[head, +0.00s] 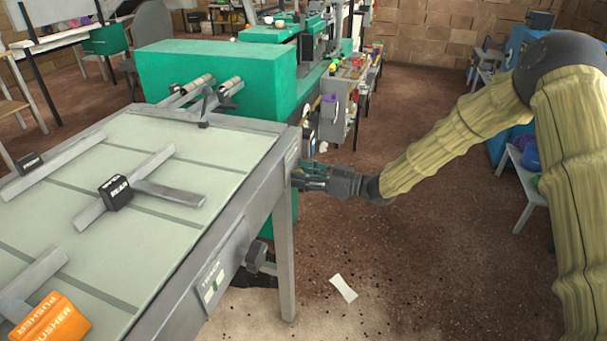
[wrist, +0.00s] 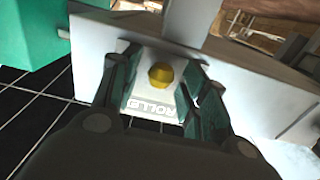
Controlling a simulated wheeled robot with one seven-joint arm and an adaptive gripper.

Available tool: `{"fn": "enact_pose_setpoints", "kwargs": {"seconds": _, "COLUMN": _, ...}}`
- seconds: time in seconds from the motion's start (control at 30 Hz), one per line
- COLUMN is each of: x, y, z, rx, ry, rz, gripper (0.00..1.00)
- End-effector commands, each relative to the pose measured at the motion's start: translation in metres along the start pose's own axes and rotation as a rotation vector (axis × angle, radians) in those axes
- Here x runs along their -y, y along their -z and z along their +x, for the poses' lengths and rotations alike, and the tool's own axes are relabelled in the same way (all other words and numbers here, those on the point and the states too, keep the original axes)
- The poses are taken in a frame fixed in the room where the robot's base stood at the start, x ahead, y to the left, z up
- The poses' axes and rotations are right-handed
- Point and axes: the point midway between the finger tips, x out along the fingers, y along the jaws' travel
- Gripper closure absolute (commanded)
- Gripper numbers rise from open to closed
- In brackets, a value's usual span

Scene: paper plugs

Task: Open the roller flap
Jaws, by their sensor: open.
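My gripper (head: 308,177) is at the right end of the grey-framed table in the head view, close to its corner. In the wrist view my gripper (wrist: 160,85) is open, with one dark green finger on each side of a yellow knob (wrist: 160,75). I cannot tell whether either finger touches the knob. The panel looks closed, but its edges are partly hidden by my fingers. The knob is hidden in the head view.
The table (head: 236,168) carries grey bars, a black block (head: 115,193) and an orange "PUSHER" block (head: 50,320). A green machine (head: 215,75) stands behind.

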Motion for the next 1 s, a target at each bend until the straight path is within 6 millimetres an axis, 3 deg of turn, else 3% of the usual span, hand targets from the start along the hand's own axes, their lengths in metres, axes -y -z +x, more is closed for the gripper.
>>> {"fn": "enact_pose_setpoints", "kwargs": {"seconds": 0.23, "x": 0.0, "y": -0.0001, "z": 0.0005, "rx": 0.0, "ry": 0.0, "rz": 0.0, "gripper": 0.56}}
{"fn": "enact_pose_setpoints", "kwargs": {"seconds": 0.4, "x": 0.0, "y": 0.0, "z": 0.0004, "rx": 0.0, "ry": 0.0, "rz": 0.0, "gripper": 0.87}}
{"fn": "enact_pose_setpoints", "kwargs": {"seconds": 0.5, "x": 0.0, "y": 0.0, "z": 0.0004, "rx": 0.0, "ry": 0.0, "rz": 0.0, "gripper": 1.0}}
{"fn": "enact_pose_setpoints", "kwargs": {"seconds": 1.0, "x": 0.0001, "y": 0.0082, "z": -0.0049, "rx": 0.073, "ry": 0.001, "rz": -0.002, "gripper": 1.0}}
